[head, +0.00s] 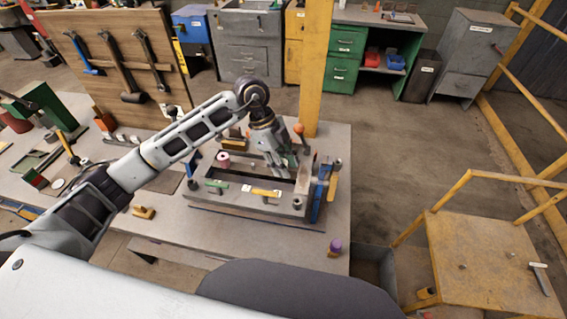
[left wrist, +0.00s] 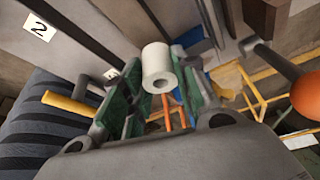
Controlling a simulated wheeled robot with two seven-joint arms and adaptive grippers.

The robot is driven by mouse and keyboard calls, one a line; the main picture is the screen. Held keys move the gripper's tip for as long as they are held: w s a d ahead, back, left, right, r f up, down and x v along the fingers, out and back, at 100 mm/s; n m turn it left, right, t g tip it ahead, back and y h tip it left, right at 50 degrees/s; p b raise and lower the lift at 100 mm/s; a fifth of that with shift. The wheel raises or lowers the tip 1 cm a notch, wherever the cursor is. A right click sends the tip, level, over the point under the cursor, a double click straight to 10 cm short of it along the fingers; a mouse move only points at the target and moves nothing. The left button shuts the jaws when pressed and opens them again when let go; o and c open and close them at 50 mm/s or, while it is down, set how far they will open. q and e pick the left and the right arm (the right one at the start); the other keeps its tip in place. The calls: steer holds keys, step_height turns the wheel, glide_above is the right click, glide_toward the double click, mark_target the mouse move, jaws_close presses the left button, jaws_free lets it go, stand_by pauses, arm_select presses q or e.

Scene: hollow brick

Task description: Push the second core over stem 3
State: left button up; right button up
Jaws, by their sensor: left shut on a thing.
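My left gripper (head: 278,168) is low over the right part of the metal mould frame (head: 210,198) on the bench. The held core is hidden or too small to make out in the head view. A pinkish cylinder (head: 223,160) stands at the frame's back left; I cannot tell if it is a core. A card marked 2 (left wrist: 39,27) lies left of the gripper. I cannot make out stem 3. My right gripper is not in view.
A lever with an orange ball knob (left wrist: 306,95) stands close to the gripper, right in the wrist view. A blue and yellow clamp (head: 322,195) is at the frame's right end. A purple-topped piece (head: 335,246) stands near the bench's front edge. A yellow post (head: 314,70) rises behind.

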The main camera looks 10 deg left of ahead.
arm_select(q)
steer(key=shift+f, duration=0.6)
stand_by(0.4)
steer(key=o, duration=1.1)
steer(key=shift+r, duration=0.1)
steer(key=shift+v, duration=5.95)
steer(key=shift+s, duration=0.1)
